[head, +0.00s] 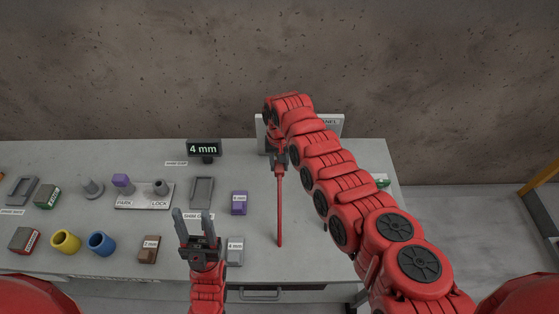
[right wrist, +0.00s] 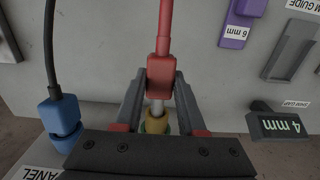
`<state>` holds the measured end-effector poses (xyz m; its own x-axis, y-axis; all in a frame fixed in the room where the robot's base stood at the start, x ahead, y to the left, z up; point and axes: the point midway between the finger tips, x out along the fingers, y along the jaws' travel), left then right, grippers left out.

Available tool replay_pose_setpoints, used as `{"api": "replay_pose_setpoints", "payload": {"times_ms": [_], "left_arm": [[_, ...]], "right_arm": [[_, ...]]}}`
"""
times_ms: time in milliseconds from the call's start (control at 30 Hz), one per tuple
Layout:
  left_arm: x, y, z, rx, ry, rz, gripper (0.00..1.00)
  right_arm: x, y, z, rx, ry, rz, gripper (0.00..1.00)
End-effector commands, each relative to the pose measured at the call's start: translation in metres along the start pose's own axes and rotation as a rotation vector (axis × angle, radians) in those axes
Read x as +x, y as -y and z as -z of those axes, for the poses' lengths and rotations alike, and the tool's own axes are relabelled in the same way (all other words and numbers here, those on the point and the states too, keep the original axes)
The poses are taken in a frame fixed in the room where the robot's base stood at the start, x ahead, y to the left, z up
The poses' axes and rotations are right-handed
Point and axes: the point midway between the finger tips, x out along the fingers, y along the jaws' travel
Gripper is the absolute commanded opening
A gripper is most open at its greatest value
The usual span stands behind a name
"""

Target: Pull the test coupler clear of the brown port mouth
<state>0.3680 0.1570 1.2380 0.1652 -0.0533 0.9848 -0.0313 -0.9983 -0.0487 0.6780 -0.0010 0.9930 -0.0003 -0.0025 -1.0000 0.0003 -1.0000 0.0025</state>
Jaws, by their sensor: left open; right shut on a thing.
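My right gripper (head: 278,160) is at the panel (head: 333,123) at the back of the slab. In the right wrist view the right gripper (right wrist: 160,95) is shut on the red test coupler (right wrist: 160,74), with its red lead (head: 280,210) stretching away toward the slab's front. A silver tip (right wrist: 157,107) points from the coupler at a yellowish ring (right wrist: 156,124), partly hidden by the gripper. I cannot tell whether the tip is inside it. No port mouth shows clearly as brown. My left gripper (head: 193,215) is open and empty over the slab's front.
A blue plug (right wrist: 60,116) with a black cable sits beside the coupler. A "4 mm" display (head: 204,148) stands at the back. Yellow (head: 65,241) and blue (head: 101,243) rings, a brown block (head: 149,249) and a purple block (head: 239,203) lie on the slab (head: 330,263).

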Motion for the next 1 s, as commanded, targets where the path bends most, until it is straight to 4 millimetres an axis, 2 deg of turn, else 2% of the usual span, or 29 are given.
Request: {"api": "replay_pose_setpoints", "payload": {"times_ms": [700, 1000], "left_arm": [[0.034, 0.002, 0.006, 0.0, 0.0, 0.0, 0.5], [0.041, 0.002, 0.007, 0.0, 0.0, 0.0, 0.5]], "right_arm": [[-0.002, 0.0, -0.014, 0.0, 0.002, 0.001, 0.0], [-0.001, 0.0, -0.017, 0.001, -0.001, 0.001, 0.0]]}}
